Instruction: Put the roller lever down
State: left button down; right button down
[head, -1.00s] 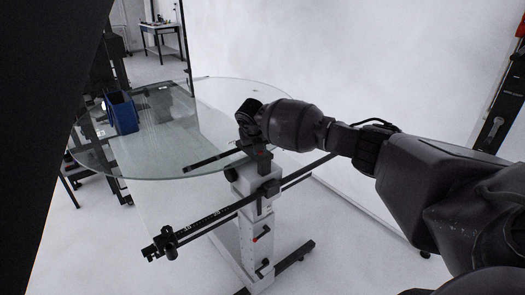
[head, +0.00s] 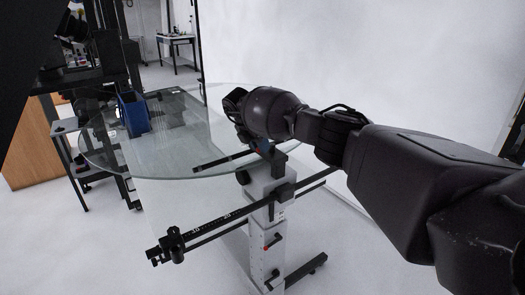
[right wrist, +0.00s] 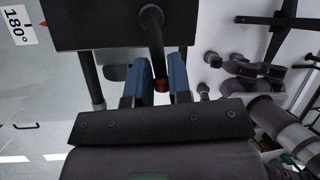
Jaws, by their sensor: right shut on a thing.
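The roller lever (right wrist: 153,35) is a dark rod with a rounded joint and a reddish end, seen in the right wrist view. My right gripper (right wrist: 161,72) has two blue fingers, shut on the lever with its reddish end between them. In the head view my right gripper (head: 261,147) is mostly hidden behind my dark wrist, at the near right edge of the round glass turntable (head: 190,150), above the grey stand post. The lever cannot be made out clearly there. My left gripper is not in view.
A black scaled rail (head: 215,220) crosses the grey stand (head: 263,235) below the glass. A blue bin (head: 132,115) stands at the glass's left side. A dark frame with equipment (head: 85,60) is behind it. White floor and backdrop are clear at right.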

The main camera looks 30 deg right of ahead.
jog(key=shift+w+r+m+g+b, duration=0.15)
jog(key=shift+w+m+g+b, duration=0.25)
jog(key=shift+m, duration=0.5)
jog(key=c, duration=1.1)
grip_release()
jog(key=shift+b+v, duration=0.35)
jog(key=shift+v, duration=5)
